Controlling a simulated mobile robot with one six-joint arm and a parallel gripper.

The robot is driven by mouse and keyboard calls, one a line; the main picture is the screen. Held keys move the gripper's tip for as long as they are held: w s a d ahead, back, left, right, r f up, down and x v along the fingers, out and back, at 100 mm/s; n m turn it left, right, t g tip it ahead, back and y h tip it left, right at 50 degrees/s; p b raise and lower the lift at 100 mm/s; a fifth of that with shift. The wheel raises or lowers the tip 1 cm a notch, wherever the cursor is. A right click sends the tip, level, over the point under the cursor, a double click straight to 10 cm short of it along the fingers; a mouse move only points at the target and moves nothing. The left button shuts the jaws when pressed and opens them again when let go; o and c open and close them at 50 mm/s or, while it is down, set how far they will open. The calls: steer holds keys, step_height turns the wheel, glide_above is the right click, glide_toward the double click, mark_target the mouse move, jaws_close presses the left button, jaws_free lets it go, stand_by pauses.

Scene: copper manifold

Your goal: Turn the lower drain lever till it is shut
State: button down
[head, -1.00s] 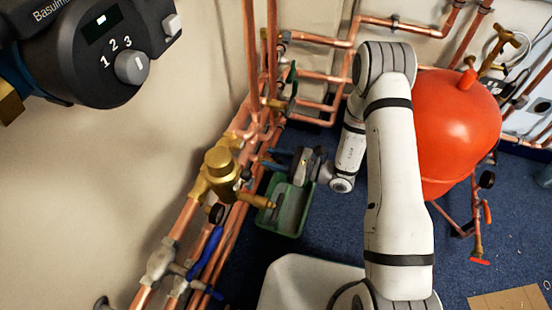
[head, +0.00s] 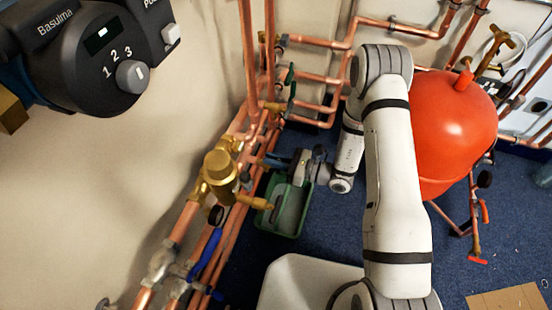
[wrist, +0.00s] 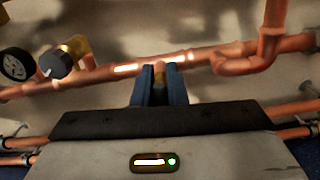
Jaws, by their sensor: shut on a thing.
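My gripper shows in the head view (head: 266,161), low beside the copper pipes and above the green tray. Its two blue fingers point left, towards the pipes. In the wrist view, the fingers (wrist: 160,87) are close together around a narrow brass-coloured piece (wrist: 160,72), just in front of a horizontal copper pipe. This piece is in the place of the drain lever, but the fingers hide most of it. I cannot tell its angle or whether the valve is shut.
A green tray (head: 262,218) lies on the blue floor below my gripper. A brass valve body (head: 220,172) and a blue lever (head: 206,255) are on the near pipes. A red tank (head: 455,130) stands right of my arm. A gauge (wrist: 18,65) shows at left in the wrist view.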

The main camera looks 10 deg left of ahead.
steer(key=m+p, duration=0.1)
steer(key=m, duration=0.1)
steer(key=m+p, duration=0.1)
steer(key=m, duration=0.1)
steer(key=shift+w+a+p, duration=0.1)
steer(key=shift+w+p, duration=0.3)
steer(key=shift+w+f+m+p, duration=0.2)
steer(key=shift+f+m+p, duration=0.35)
steer(key=shift+m, duration=1.65)
steer(key=shift+w+f+m+p, duration=0.35)
steer(key=shift+m+p, duration=0.35)
steer(key=shift+m, duration=1.5)
steer(key=shift+w+f+m+p, duration=0.1)
steer(key=shift+f+m+p, duration=0.5)
steer(key=shift+m, duration=1.6)
steer(key=c, duration=1.5)
jaws_free()
steer(key=shift+w, duration=0.1)
steer(key=shift+o, duration=0.2)
